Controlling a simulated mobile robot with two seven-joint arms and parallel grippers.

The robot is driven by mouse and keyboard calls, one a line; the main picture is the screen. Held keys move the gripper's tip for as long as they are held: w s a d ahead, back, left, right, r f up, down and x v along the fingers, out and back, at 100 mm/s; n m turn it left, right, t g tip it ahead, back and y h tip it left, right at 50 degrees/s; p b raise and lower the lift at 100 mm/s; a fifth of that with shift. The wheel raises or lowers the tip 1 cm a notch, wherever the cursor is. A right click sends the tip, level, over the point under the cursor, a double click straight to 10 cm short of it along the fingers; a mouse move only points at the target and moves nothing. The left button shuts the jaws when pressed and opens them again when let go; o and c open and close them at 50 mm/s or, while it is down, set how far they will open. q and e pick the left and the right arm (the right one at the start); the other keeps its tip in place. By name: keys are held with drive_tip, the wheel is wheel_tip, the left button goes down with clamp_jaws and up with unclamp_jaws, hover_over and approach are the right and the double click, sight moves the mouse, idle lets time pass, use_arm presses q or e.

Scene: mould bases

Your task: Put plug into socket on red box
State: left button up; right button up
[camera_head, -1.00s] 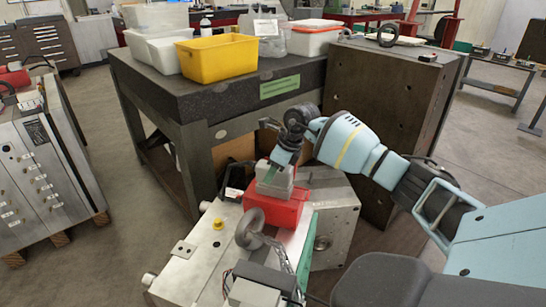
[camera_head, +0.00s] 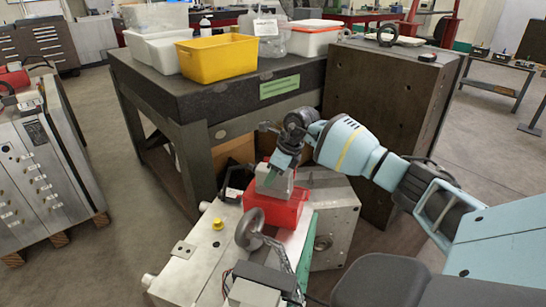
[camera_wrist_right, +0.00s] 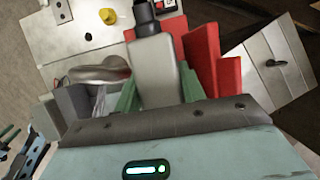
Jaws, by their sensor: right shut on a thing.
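The red box (camera_head: 275,211) sits on the metal mould base, and its red walls (camera_wrist_right: 203,48) also show in the wrist view. My right gripper (camera_head: 273,176) is at the box's top. Its green fingers (camera_wrist_right: 157,88) are shut on the grey plug (camera_wrist_right: 157,70), one on each side. The plug also shows in the head view (camera_head: 279,188), at the red box's opening. The socket is hidden, so I cannot tell how deep the plug sits. At the wrist view's lower left edge, a blue and black part with green bits may be my left gripper (camera_wrist_right: 10,138); its fingers are unclear.
A round handle (camera_head: 249,229) and a yellow knob (camera_head: 218,224) stand left of the red box. A dark workbench (camera_head: 200,98) with a yellow bin (camera_head: 217,60) stands behind. A large brown block (camera_head: 385,120) is at the right.

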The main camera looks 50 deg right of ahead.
use_arm(q)
drive_tip(key=shift+s, duration=0.15)
use_arm(e)
drive_tip(key=o, duration=1.4)
drive_tip(key=shift+r, duration=0.1)
use_arm(q)
drive_tip(key=shift+s+a, duration=0.15)
drive_tip(key=shift+w, duration=0.2)
use_arm(e)
drive_tip(key=shift+d, duration=0.1)
drive_tip(key=shift+s+d+r, duration=0.1)
drive_tip(key=shift+d+r, duration=0.05)
drive_tip(key=shift+r, duration=0.4)
drive_tip(key=v, duration=0.5)
drive_tip(key=shift+s+r, duration=0.1)
drive_tip(key=shift+s, duration=0.05)
drive_tip(key=shift+s+r, duration=0.2)
drive_tip(key=shift+r, duration=0.3)
use_arm(q)
drive_tip(key=shift+d+r, duration=0.2)
drive_tip(key=shift+r, duration=0.05)
use_arm(e)
drive_tip(key=shift+s+r, duration=0.1)
use_arm(q)
drive_tip(key=shift+a, duration=0.15)
use_arm(e)
drive_tip(key=shift+a, duration=0.25)
